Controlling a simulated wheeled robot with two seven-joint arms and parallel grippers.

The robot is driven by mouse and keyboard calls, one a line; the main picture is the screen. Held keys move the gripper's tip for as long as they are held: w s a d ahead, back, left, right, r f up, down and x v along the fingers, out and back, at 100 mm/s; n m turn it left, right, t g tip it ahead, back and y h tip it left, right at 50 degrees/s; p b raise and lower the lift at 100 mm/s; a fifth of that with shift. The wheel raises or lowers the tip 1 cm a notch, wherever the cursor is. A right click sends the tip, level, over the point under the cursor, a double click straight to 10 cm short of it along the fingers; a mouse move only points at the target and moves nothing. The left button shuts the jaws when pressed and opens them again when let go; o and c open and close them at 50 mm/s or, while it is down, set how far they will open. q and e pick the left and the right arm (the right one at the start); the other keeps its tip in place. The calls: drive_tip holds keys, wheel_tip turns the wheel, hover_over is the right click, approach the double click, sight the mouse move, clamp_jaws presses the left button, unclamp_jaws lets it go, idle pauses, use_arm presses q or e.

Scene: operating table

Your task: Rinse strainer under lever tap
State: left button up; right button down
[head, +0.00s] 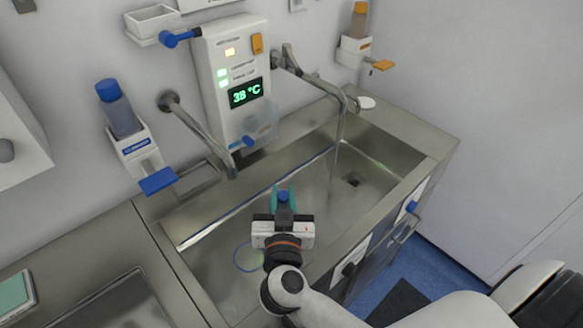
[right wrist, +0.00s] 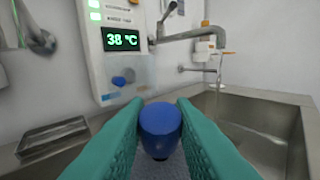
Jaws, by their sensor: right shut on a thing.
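My right gripper (head: 285,194) is over the steel sink, its teal fingers shut on a blue-ended part that I take for the strainer's handle (right wrist: 160,122). The fingers also fill the lower right wrist view (right wrist: 160,140). A thin pale-blue ring (head: 240,262), perhaps the strainer's rim, shows left of the wrist, partly hidden by it; its link to the handle cannot be seen. The lever tap (head: 343,100) on the right runs a thin water stream (head: 337,155) into the sink, to the right of and apart from my gripper. My left gripper is not in view.
A wall panel (head: 222,62) reads 38 °C. Another tap (head: 200,130) reaches over the sink on the left, with no water visible. A blue-capped dispenser (head: 124,120) is left; an orange one (head: 357,35) is at back right. The sink basin's right part (head: 375,160) is clear.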

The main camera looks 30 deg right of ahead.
drive_tip(key=d+r+m+g+h+p, duration=0.1)
drive_tip(key=d+r+m+h+p, duration=0.15)
drive_tip(key=d+p, duration=0.35)
drive_tip(key=d+r+m+g+h+p, duration=0.1)
drive_tip(key=d+h+p, duration=0.2)
drive_tip(key=d+p, duration=0.4)
drive_tip(key=w+d+f+b, duration=0.2)
drive_tip(key=w+d+b, duration=0.4)
drive_tip(key=w, duration=0.5)
drive_tip(key=shift+w+d+f, duration=0.2)
drive_tip(key=shift+d+f, duration=0.1)
drive_tip(key=shift+d, duration=0.45)
drive_tip(key=shift+d, duration=0.1)
drive_tip(key=shift+s+d+p, duration=0.35)
drive_tip(key=shift+d+p, duration=0.1)
drive_tip(key=shift+p, duration=0.15)
